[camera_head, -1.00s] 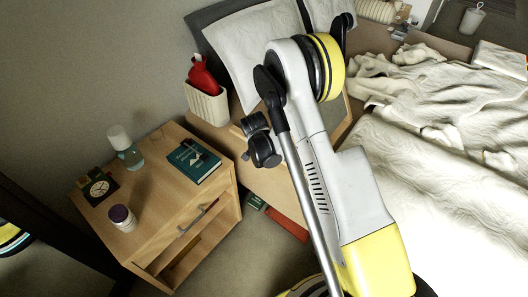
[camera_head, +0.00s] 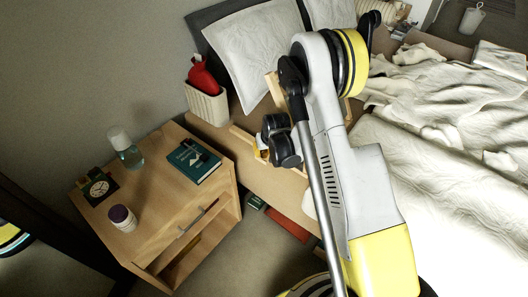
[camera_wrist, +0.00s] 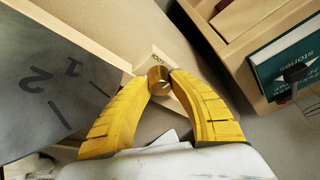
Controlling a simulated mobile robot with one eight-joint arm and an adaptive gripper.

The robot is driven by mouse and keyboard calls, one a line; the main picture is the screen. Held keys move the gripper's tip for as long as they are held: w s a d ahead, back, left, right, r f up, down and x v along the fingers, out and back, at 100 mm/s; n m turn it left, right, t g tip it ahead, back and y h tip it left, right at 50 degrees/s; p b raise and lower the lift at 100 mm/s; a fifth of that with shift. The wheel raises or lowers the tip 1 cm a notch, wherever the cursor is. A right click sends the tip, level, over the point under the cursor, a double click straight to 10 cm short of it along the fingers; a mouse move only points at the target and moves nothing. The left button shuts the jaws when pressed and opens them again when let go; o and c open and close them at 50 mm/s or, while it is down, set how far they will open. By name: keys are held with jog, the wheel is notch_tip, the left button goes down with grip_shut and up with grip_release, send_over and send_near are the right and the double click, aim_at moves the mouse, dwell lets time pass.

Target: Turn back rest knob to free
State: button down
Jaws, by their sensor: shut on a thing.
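A small brass knob (camera_wrist: 157,76) stands on a pale wooden plate (camera_wrist: 146,58) in the wrist view. Letters that look like "LOCK" show on the plate just beyond the knob. The two yellow fingers of my gripper (camera_wrist: 159,82) come in from either side and are shut on the knob. A grey panel (camera_wrist: 38,88) with wooden edging, tick marks and the numbers 1 and 2 lies left of the knob. In the head view my arm hides the knob, and only a bit of yellow at my gripper (camera_head: 262,150) shows beside the bed.
A wooden nightstand (camera_head: 165,222) stands left of the bed, with a green book (camera_head: 190,165), a bottle (camera_head: 127,155), a clock and a jar. The book also shows in the wrist view (camera_wrist: 290,60). A white holder (camera_head: 206,103) with a red item hangs at the bed side.

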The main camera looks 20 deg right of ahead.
dwell(0.5)
jog(key=c, duration=1.1)
grip_release()
jog(key=shift+c, duration=0.2)
jog(key=v, duration=1.2)
